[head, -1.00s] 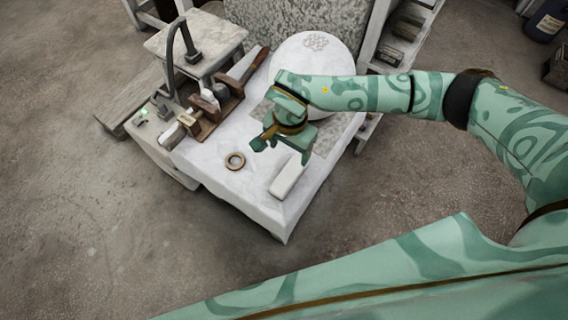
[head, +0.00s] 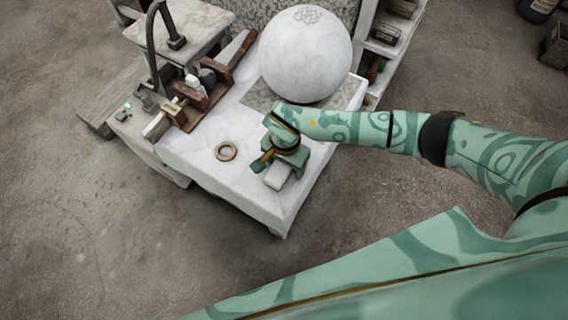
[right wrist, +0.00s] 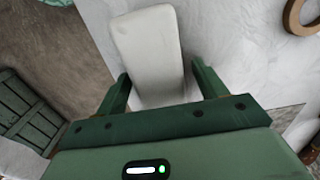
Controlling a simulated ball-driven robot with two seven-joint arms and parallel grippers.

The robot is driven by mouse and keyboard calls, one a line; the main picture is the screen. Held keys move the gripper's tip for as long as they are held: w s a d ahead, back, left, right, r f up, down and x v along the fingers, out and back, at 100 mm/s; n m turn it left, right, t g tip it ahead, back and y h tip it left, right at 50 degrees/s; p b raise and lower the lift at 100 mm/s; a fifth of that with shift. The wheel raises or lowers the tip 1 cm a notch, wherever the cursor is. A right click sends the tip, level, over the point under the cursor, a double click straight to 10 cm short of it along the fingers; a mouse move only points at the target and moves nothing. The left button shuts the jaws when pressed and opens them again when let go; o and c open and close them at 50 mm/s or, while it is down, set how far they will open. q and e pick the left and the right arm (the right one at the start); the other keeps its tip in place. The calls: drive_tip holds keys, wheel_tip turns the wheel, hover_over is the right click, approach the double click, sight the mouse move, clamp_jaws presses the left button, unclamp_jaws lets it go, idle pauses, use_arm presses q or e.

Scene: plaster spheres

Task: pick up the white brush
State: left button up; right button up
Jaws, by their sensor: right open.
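The white brush (head: 277,178) is a plain, round-cornered white bar lying on the white table near its front edge. No bristles show. My right gripper (head: 280,165) is over the brush and covers its far part in the head view. In the right wrist view, the brush (right wrist: 148,48) reaches in between the two green fingers of the open gripper (right wrist: 162,80), with a gap on each side. Whether a finger touches it cannot be told. My left gripper is in neither view.
A brown ring (head: 226,151) lies left of the gripper on the white table (head: 205,167). A large white sphere (head: 305,55) stands behind the arm. A wooden tool rack (head: 195,105) is at the left. The table's front corner is bare.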

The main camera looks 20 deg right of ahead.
drive_tip(key=shift+r, duration=0.1)
drive_tip(key=c, duration=1.1)
drive_tip(key=shift+c, duration=0.2)
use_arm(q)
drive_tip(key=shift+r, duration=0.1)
